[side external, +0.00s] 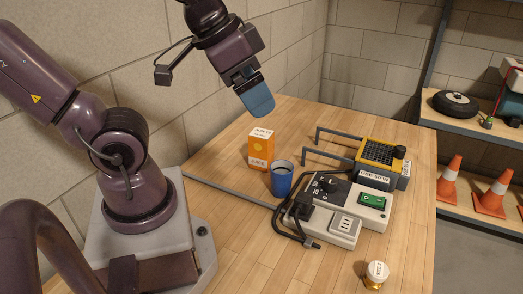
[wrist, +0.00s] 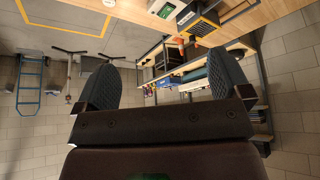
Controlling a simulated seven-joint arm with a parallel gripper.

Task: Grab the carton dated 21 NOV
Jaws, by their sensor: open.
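An orange carton with a white top (side external: 261,149) stands upright on the wooden bench in the side external view. It bears small printed labels, but I cannot read the date on them for certain. My gripper (side external: 259,106) has blue finger pads and hangs above the bench, higher than the carton and apart from it. In the wrist view my gripper (wrist: 158,75) shows its two fingers wide apart with nothing between them. I cannot make out the carton in the wrist view.
A blue cup (side external: 281,182) stands close at the carton's right. Beyond it are a grey box with switches (side external: 339,233), a black cord and a yellow-grey device (side external: 383,155). A small labelled jar (side external: 376,274) stands near the front. A block wall rises behind the carton.

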